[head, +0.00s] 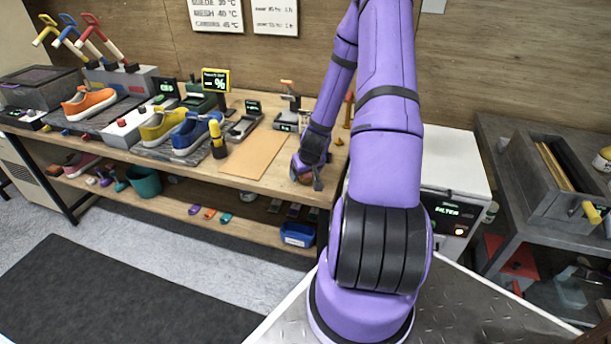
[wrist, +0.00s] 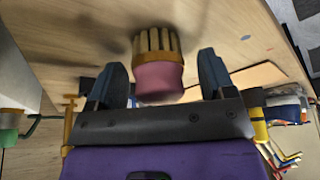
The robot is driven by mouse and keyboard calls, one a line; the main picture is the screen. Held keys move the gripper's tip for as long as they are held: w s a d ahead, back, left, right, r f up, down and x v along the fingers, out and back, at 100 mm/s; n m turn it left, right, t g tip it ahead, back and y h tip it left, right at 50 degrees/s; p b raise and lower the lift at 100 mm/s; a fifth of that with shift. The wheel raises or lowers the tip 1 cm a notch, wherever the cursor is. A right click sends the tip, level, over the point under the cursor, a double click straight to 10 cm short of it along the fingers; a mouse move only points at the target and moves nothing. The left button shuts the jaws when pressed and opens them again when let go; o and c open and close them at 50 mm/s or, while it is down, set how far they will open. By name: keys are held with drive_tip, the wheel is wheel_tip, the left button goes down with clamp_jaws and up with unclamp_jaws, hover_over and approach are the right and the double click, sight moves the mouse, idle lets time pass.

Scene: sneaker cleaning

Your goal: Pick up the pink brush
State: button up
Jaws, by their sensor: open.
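The pink brush (wrist: 158,80) shows in the wrist view, with a rounded pink body and a ribbed, tan-and-dark far part. It lies between the two dark fingers of my gripper (wrist: 161,68), with visible gaps on both sides. The fingers are open and do not appear to touch it. In the head view my gripper (head: 308,174) is low at the front right edge of the wooden workbench (head: 285,182). There the gripper mostly hides the brush.
A tan mat (head: 255,155) lies left of my gripper. Blue (head: 192,135), yellow (head: 163,127) and orange (head: 90,102) sneakers stand farther left. A yellow-and-black bottle (head: 217,140) stands near the mat. A small device (head: 287,110) is behind the gripper.

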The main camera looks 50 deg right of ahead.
drive_tip(key=shift+f, duration=0.2)
drive_tip(key=c, duration=1)
drive_tip(key=shift+r, duration=0.1)
